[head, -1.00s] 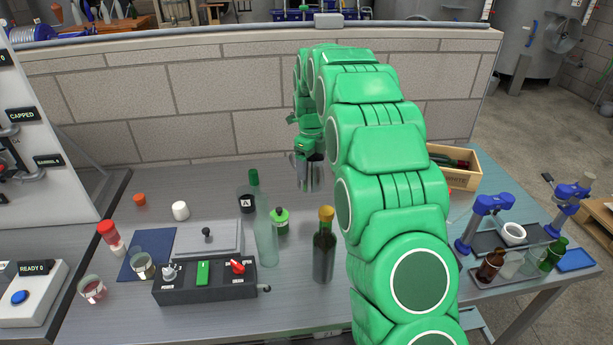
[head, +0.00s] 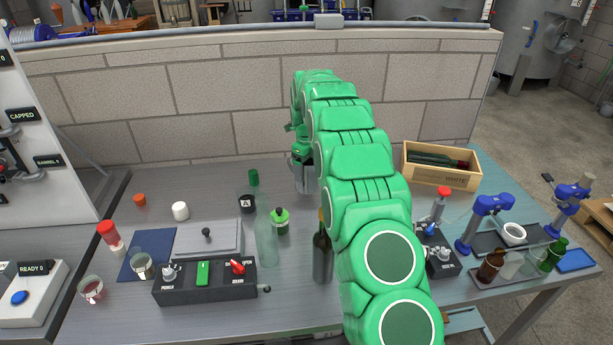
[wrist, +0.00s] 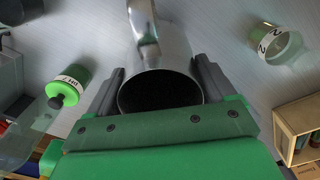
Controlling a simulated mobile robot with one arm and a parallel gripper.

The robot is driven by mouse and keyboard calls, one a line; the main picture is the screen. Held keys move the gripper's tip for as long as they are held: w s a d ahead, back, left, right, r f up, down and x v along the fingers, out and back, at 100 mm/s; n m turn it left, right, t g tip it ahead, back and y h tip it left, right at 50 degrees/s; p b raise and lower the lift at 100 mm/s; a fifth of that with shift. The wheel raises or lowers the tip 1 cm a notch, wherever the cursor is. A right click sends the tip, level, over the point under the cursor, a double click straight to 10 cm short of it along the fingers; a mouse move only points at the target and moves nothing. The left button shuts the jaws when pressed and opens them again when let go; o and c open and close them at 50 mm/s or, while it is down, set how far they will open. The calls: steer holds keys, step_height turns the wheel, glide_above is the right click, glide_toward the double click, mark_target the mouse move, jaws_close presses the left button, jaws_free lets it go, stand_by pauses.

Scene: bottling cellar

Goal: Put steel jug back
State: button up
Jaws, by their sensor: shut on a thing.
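The steel jug (head: 299,178) stands out behind my arm at the back middle of the bench, with its right side hidden by the arm. In the wrist view the steel jug (wrist: 158,52) is upright between my fingers, its dark round mouth near the gripper and its handle pointing away. My gripper (wrist: 158,82) is shut on the jug, one finger on each side. In the head view the gripper is mostly hidden by my green arm. I cannot tell whether the jug's base touches the bench.
A green-capped container (head: 280,221), a clear bottle (head: 266,240) and a dark bottle (head: 322,256) stand in front of the jug. A wooden crate (head: 440,178) with bottles is at the back right. A clear numbered vessel (wrist: 278,44) lies right in the wrist view.

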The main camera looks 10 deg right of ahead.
steer(key=shift+w+f, duration=0.2)
steer(key=shift+w, duration=0.05)
steer(key=shift+w+f, duration=0.15)
steer(key=shift+f, duration=1.5)
steer(key=o, duration=1.2)
steer(key=shift+f, duration=0.15)
